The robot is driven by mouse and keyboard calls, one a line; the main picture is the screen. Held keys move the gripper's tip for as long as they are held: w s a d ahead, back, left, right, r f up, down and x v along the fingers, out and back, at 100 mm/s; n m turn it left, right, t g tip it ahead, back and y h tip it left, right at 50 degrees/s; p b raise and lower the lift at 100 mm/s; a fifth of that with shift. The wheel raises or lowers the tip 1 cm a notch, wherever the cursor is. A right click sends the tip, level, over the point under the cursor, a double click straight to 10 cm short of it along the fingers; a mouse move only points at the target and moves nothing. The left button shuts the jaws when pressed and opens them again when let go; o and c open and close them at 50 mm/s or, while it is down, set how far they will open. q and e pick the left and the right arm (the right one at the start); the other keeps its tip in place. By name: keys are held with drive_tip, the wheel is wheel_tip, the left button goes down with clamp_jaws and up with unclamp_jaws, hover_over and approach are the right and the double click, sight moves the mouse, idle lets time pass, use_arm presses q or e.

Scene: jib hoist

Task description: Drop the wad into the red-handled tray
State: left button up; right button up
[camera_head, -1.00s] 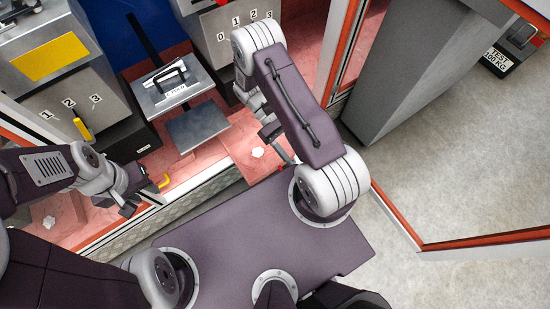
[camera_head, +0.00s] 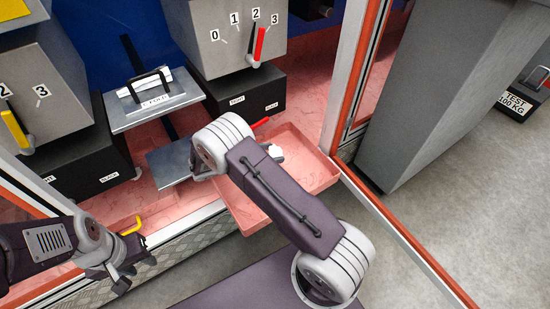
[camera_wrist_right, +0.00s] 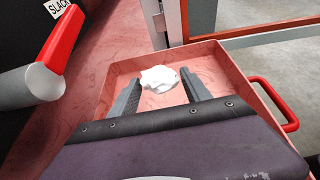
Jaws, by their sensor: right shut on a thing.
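The white crumpled wad (camera_wrist_right: 160,78) is between the fingertips of my right gripper (camera_wrist_right: 158,88), which is shut on it. In the head view the wad (camera_head: 277,151) shows beside my right forearm, which hides most of that gripper. The pink red-handled tray (camera_wrist_right: 112,72) lies beneath the wad in the wrist view, its red handle (camera_wrist_right: 284,112) at the right side. In the head view the tray (camera_head: 318,178) is at centre right, partly covered by my arm. The wad's height above the tray floor is unclear. My left gripper (camera_head: 134,272) is open and empty at lower left.
A grey box with a red lever (camera_head: 260,42) stands behind the tray; the lever shows close by in the wrist view (camera_wrist_right: 50,55). A metal plate with a black handle (camera_head: 150,88) is left of it. An orange-edged frame (camera_head: 400,235) borders the right side. A yellow handle (camera_head: 133,225) is near my left gripper.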

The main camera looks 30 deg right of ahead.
wheel_tip(320, 180, down, 6)
drive_tip(key=b, duration=0.6)
drive_tip(key=shift+r, duration=0.1)
drive_tip(key=o, duration=1.4)
drive_tip(key=p+v, duration=0.6)
drive_tip(key=v, duration=0.3)
drive_tip(key=shift+r, duration=0.1)
